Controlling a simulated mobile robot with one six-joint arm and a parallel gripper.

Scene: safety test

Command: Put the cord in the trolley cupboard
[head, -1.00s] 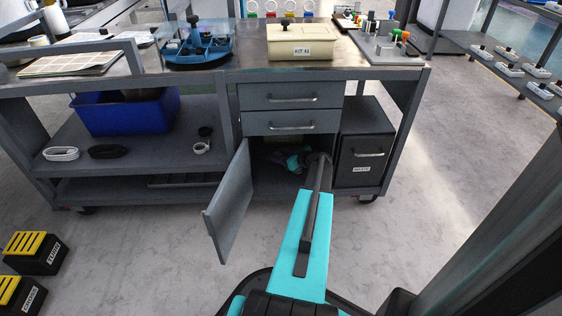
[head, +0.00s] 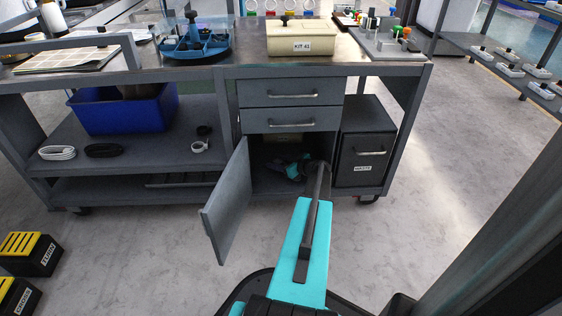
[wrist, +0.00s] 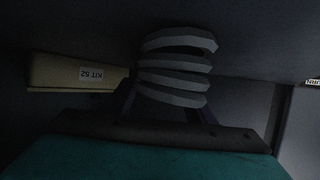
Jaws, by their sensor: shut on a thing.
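My gripper (head: 290,167) is inside the open cupboard (head: 262,180) under the trolley's two drawers. In the wrist view my gripper (wrist: 162,105) is shut on a pale grey coiled cord (wrist: 176,66), which shows as several stacked loops between the fingers. The cupboard is dark, and I cannot tell whether the cord touches its floor. The cupboard door (head: 228,202) stands swung open to the left of my arm. In the head view the held cord is not clear.
A box marked KIT 52 (wrist: 75,74) is in the cupboard near the gripper. A white coil (head: 57,153), a black coil (head: 104,150) and a blue bin (head: 125,115) are on the trolley's left shelf. A grey waste unit (head: 364,150) stands right of the cupboard.

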